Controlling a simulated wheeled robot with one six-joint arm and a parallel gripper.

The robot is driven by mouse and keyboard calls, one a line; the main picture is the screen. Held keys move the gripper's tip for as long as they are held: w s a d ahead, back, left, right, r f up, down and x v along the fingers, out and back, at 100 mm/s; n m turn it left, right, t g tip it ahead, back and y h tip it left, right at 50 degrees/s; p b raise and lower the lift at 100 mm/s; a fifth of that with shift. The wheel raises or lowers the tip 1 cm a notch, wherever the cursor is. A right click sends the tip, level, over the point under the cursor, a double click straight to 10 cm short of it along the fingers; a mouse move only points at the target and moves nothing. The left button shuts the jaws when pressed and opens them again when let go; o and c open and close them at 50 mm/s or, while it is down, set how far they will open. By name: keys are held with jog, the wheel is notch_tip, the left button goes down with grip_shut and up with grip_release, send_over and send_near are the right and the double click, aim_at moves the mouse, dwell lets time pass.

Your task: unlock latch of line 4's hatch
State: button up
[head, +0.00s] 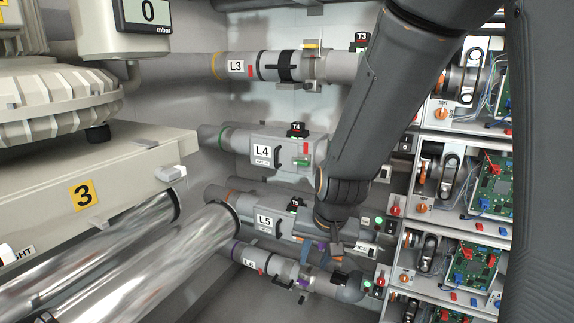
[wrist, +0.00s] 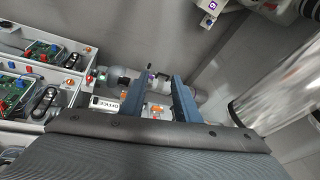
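Line 4's grey housing carries the white L4 label (head: 262,150) and lies left of my arm in the head view. A hatch with a dark handle (head: 277,157) is on its front. A small green part (head: 302,162) and a red tab (head: 306,148) sit at its right side; I cannot tell which is the latch. A black T4 unit (head: 296,129) stands on top. My gripper (head: 320,258) is below and right of line 4, in front of the L5/L6 pipes. Its blue fingers are apart and empty in the wrist view (wrist: 159,88). Line 4 is not identifiable in the wrist view.
Line L3 (head: 236,67) runs above, L5 (head: 265,221) and L6 (head: 249,265) below. Shelves with green circuit boards (head: 490,185) stand at the right. Shiny tubes (head: 150,265) and a beige machine marked 3 (head: 135,160) fill the left. My arm crosses the right-centre.

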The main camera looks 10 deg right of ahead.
jog(key=w+a+r+m+t+h, duration=0.1)
jog(key=w+a+r+m+t, duration=0.2)
jog(key=w, duration=0.7)
jog(key=w+a+m+t+h, duration=0.1)
jog(key=w+m+t, duration=0.3)
jog(key=w, duration=0.6)
jog(key=m+t+h+p, duration=0.1)
jog(key=m+t+h, duration=0.3)
jog(key=m+h, duration=0.75)
send_near(300, 164)
jog(key=d+r+m+y, duration=0.1)
jog(key=d+m+y, duration=0.1)
jog(key=m, duration=0.1)
jog(key=p+x, duration=0.1)
jog(key=x, duration=0.3)
jog(key=p+x, duration=0.1)
jog(key=x, duration=0.2)
jog(key=shift+w+r, duration=0.1)
jog(key=shift+w, duration=0.4)
jog(key=shift+a, duration=0.1)
grip_shut()
